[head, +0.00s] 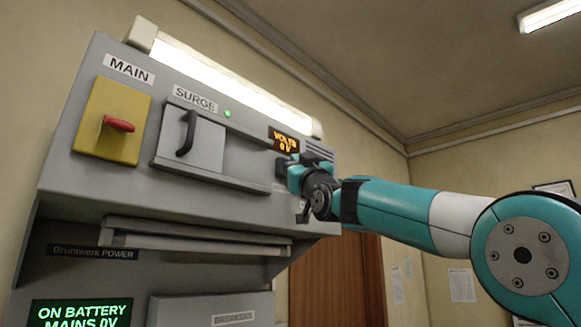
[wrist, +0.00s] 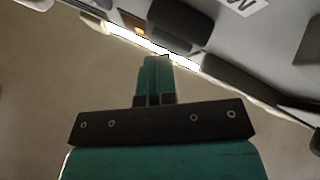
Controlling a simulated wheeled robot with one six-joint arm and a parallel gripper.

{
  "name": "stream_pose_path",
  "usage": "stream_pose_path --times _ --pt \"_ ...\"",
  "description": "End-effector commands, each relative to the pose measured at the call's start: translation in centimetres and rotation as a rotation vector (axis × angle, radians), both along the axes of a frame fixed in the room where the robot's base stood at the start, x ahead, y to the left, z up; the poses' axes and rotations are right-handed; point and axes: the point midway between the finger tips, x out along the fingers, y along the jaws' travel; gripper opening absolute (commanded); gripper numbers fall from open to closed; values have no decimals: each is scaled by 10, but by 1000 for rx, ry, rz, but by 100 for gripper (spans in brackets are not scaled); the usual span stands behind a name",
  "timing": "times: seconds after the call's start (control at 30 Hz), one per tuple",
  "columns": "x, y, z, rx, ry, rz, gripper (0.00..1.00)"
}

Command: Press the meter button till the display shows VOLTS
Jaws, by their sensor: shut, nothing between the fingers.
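The meter display (head: 284,141) is a small dark screen with orange text at the right end of the grey panel in the head view. It reads "VOLTS" with "0 V" under it. My gripper (head: 296,181) is at the panel just below the display. The meter button is not visible; my gripper and wrist cover the area under the display. In the wrist view the gripper fingers (wrist: 154,75) are together and empty, near the panel. I cannot tell whether they touch it.
Left on the panel are a yellow MAIN plate with a red handle (head: 118,124) and a SURGE cover (head: 188,143) with a black handle. A lit green indicator (head: 227,113) is above. Below, a green-text screen (head: 82,313) reads "ON BATTERY MAINS 0V". A lamp (head: 225,83) runs along the top.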

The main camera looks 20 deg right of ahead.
Motion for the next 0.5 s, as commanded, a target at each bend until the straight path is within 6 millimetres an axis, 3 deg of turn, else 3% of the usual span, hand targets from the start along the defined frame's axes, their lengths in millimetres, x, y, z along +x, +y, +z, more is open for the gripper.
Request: stream_pose_path --times 0.5 --pt "-12 -7 -3 0 0 1 0"
